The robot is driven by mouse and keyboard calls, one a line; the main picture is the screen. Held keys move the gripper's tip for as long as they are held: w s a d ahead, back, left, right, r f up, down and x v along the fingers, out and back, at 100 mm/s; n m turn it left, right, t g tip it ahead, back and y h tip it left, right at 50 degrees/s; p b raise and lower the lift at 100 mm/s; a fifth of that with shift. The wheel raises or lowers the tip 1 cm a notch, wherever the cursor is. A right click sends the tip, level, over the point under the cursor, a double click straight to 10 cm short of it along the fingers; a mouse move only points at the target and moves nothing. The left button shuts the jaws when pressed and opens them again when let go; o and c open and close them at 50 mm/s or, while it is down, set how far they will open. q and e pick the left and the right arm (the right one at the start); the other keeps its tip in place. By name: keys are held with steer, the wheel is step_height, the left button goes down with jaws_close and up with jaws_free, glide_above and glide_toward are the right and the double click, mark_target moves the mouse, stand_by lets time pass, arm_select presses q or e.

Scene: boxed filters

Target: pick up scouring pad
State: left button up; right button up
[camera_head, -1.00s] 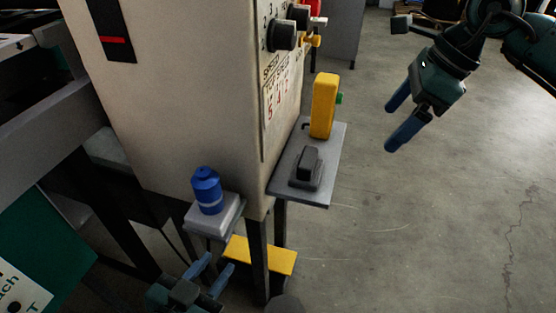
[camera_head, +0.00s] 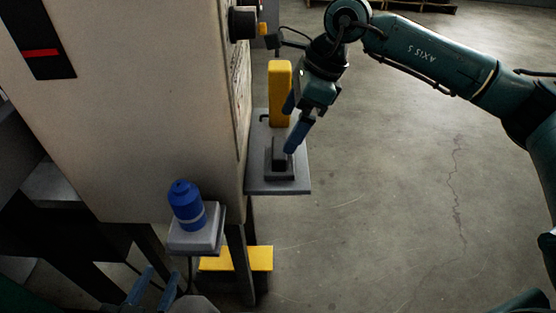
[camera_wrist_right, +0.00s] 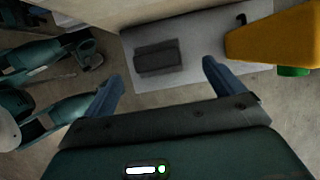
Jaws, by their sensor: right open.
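The dark grey block that looks like the scouring pad (camera_head: 280,158) sits on a small grey shelf (camera_head: 262,187) on the side of the cream machine. It also shows in the right wrist view (camera_wrist_right: 157,57), lying ahead of the fingers and roughly between their lines. My right gripper (camera_head: 287,132) is open and empty, above the shelf close to the pad. Its blue fingers (camera_wrist_right: 162,72) are apart in the wrist view. Whether a finger touches the pad cannot be told. My left gripper (camera_head: 160,274) is open and empty at the bottom left, away from the pad.
A yellow upright object (camera_head: 280,92) stands on the shelf behind the pad, near my right gripper. The cream machine (camera_head: 150,110) walls off the left. A blue bottle (camera_head: 186,205) stands on a lower ledge. A yellow step (camera_head: 237,259) is below. Floor on the right is clear.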

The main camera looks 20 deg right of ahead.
mark_target(280, 147)
steer(key=shift+x, duration=0.75)
steer(key=shift+s+a+f, duration=0.1)
steer(key=shift+a+f, duration=0.15)
steer(key=shift+f, duration=0.35)
steer(key=x, duration=0.2)
steer(key=b+x, duration=0.1)
steer(key=x, duration=0.1)
steer(key=shift+s, duration=0.2)
arm_select(q)
steer(key=shift+w+d+r+t+h, duration=0.1)
steer(key=shift+w+d+t+h, duration=0.1)
steer(key=shift+t+h, duration=0.3)
arm_select(e)
steer(key=shift+c, duration=0.5)
steer(key=c, duration=0.8)
